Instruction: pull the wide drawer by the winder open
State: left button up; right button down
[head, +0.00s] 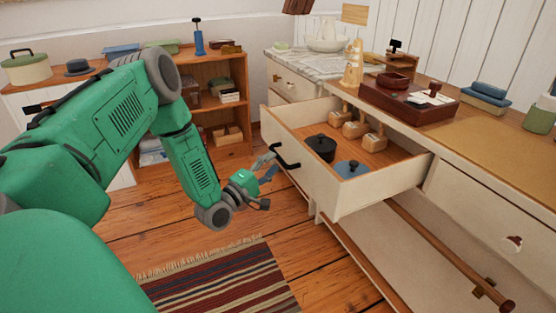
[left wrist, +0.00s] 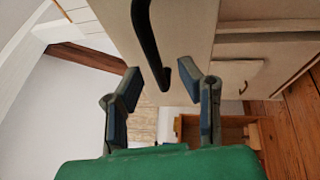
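A wide cream drawer (head: 335,180) stands pulled out from the long cabinet in the head view. My left gripper (head: 269,164) is at the handle. In the left wrist view its two blue-padded fingers (left wrist: 160,88) are apart, with the handle's lower end between or just beyond them; contact is unclear. I cannot tell which object is the winder. My right gripper is not in view.
A dark red-brown box (head: 385,101) sits on the cabinet top above the drawer. A wooden rail (head: 430,240) runs below. A striped rug (head: 222,283) lies on the floor. A wooden shelf (head: 225,105) stands behind my arm.

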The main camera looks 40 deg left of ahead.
pick_arm(q)
jog(key=s+f, duration=0.1)
jog(key=s, duration=0.7)
jog(key=shift+s+d+f, duration=0.15)
jog(key=shift+s+f, duration=0.2)
jog(key=shift+d, duration=0.1)
